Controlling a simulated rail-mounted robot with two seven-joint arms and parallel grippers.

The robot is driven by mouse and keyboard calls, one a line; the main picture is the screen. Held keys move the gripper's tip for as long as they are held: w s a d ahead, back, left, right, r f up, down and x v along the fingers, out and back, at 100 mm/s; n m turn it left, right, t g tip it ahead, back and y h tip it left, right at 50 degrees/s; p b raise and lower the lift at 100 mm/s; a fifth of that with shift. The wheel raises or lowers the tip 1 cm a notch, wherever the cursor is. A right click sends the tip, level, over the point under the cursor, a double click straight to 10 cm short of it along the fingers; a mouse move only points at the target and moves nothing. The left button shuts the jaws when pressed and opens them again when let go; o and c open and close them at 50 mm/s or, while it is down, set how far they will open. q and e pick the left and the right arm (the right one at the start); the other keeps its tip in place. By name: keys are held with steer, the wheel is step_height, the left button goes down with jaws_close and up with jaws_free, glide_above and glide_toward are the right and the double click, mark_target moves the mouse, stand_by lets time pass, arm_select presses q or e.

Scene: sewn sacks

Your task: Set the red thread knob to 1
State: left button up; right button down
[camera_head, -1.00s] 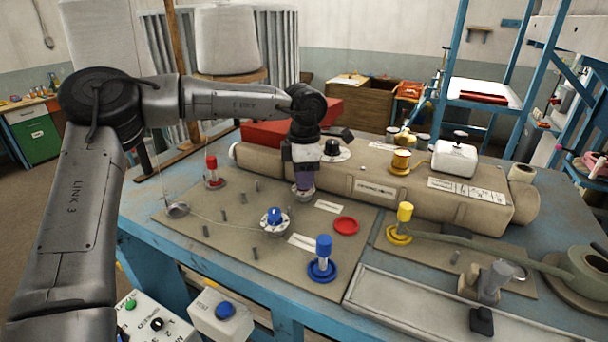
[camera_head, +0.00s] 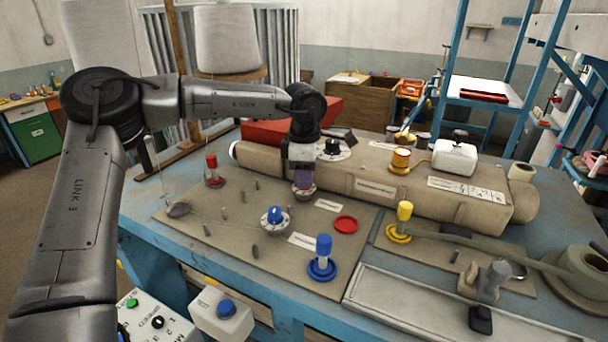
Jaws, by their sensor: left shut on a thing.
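My left gripper (camera_head: 303,186) points straight down onto a small round grey dial base (camera_head: 305,196) on the brown board. It is shut on the knob there. The knob itself, its colour and its pointer are hidden by the fingers, so I cannot read its setting. A similar dial with a blue knob (camera_head: 274,214) stands just in front and to the left, uncovered. My right gripper is not in view.
A red peg (camera_head: 212,164) stands at the board's back left and a blue peg (camera_head: 323,250) at its front. A flat red ring (camera_head: 346,225) lies right of the gripper. A long tan padded roll (camera_head: 420,187) lies behind. Small metal pins stand around the dials.

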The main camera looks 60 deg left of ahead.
arm_select(q)
steer(key=o, duration=0.9)
steer(key=shift+o, duration=0.2)
steer(key=shift+r, duration=0.15)
step_height(320, 180, up, 14)
steer(key=b, duration=0.1)
steer(key=shift+f, duration=0.2)
